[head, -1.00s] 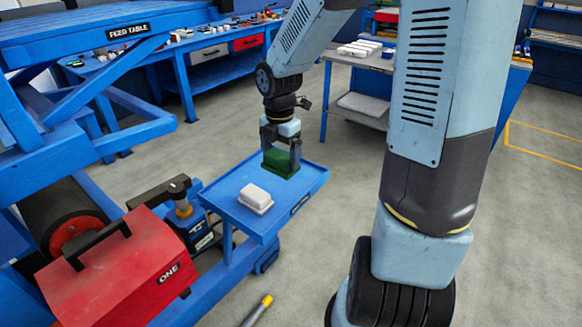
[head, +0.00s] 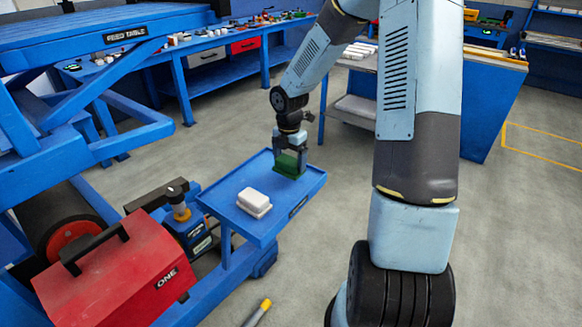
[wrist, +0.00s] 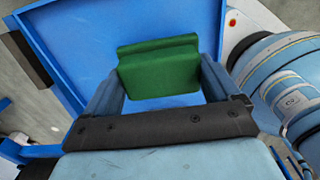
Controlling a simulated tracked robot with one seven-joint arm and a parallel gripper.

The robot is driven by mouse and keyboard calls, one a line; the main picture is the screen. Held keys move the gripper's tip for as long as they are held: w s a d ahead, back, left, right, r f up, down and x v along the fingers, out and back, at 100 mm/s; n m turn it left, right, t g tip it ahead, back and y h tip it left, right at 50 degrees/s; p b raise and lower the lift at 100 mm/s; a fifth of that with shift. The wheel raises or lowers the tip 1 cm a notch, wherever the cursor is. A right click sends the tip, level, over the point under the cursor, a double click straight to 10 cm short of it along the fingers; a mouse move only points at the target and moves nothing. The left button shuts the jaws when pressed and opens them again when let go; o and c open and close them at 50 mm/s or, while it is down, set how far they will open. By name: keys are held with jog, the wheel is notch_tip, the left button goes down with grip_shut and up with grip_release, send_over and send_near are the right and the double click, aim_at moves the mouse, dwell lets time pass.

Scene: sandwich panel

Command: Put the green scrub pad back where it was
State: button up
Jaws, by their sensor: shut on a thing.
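The green scrub pad (head: 288,165) is between the fingers of my gripper (head: 291,157), at the far right part of a small blue tray (head: 231,217). In the wrist view the pad (wrist: 160,72) sits between the two fingers of my gripper (wrist: 160,85), which is shut on it. The blue tray (wrist: 65,42) shows beneath and around it. I cannot tell whether the pad touches the tray. A white block-like item (head: 254,202) lies on the tray to the left and nearer, apart from my gripper.
A red toolbox (head: 115,268) marked ONE stands left of the tray. The blue feed table (head: 110,35) is at the upper left. A workbench with loose items (head: 215,44) stands behind. A yellow-tipped rod (head: 258,311) lies near the front.

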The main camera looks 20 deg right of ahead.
aim_at(290, 166)
jog(key=shift+w+d+f, duration=0.1)
jog(key=shift+w+f, duration=0.05)
jog(key=shift+f, duration=1.6)
jog(key=shift+f, duration=0.1)
jog(key=o, duration=0.8)
